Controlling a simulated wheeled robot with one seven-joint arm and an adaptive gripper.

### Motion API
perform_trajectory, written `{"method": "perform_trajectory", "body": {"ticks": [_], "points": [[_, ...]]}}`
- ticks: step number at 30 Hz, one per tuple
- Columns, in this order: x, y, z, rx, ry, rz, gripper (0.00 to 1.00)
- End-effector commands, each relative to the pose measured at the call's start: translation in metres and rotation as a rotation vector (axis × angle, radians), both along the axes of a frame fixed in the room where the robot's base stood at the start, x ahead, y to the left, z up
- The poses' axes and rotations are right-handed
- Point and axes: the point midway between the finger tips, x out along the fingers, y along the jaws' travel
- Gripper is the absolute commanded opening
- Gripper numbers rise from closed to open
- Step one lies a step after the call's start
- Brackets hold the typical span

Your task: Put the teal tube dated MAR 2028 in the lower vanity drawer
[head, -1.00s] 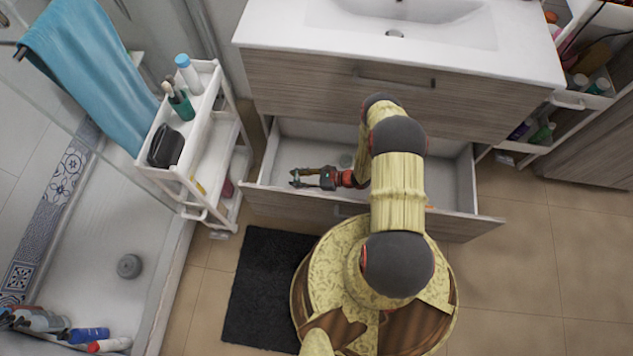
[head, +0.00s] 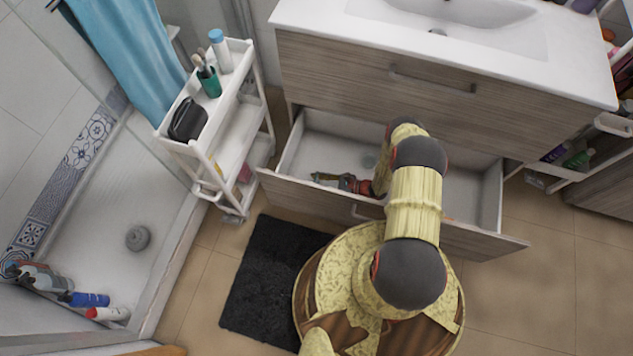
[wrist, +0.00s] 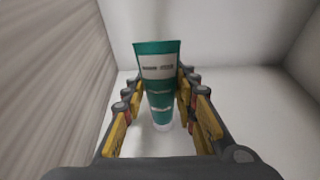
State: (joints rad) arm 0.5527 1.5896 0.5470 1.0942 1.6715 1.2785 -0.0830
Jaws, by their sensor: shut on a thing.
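The teal tube (wrist: 159,88) is between the fingers of my gripper (wrist: 163,105) in the wrist view. It has a white label band whose print is too small to read, and a pale cap at its lower end. My gripper is shut on it. In the head view my gripper (head: 325,178) is low inside the open lower vanity drawer (head: 480,190), towards its left part. The tube cannot be made out there. The drawer's pale floor and walls surround the tube in the wrist view; I cannot tell whether the tube touches the floor.
The closed upper drawer (head: 440,95) and basin counter (head: 310,25) stand above. A white cart (head: 205,150) with a black pouch (head: 187,120), a green cup (head: 210,83) and a bottle (head: 221,50) stands left. A dark mat (head: 265,275) lies on the floor.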

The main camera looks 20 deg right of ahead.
Motion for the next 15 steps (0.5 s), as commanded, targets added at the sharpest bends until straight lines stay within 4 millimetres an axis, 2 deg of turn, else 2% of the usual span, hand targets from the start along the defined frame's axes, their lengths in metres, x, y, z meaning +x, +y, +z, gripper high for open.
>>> {"method": "perform_trajectory", "body": {"ticks": [4, 5, 15], "points": [[-0.0007, 0.0005, -0.0039, 0.001, 0.001, 0.0, 0.01], [-0.0006, 0.0004, -0.0043, 0.001, 0.001, 0.0, 0.28], [-0.0004, 0.0003, -0.0038, 0.001, 0.001, 0.0, 0.47]]}}
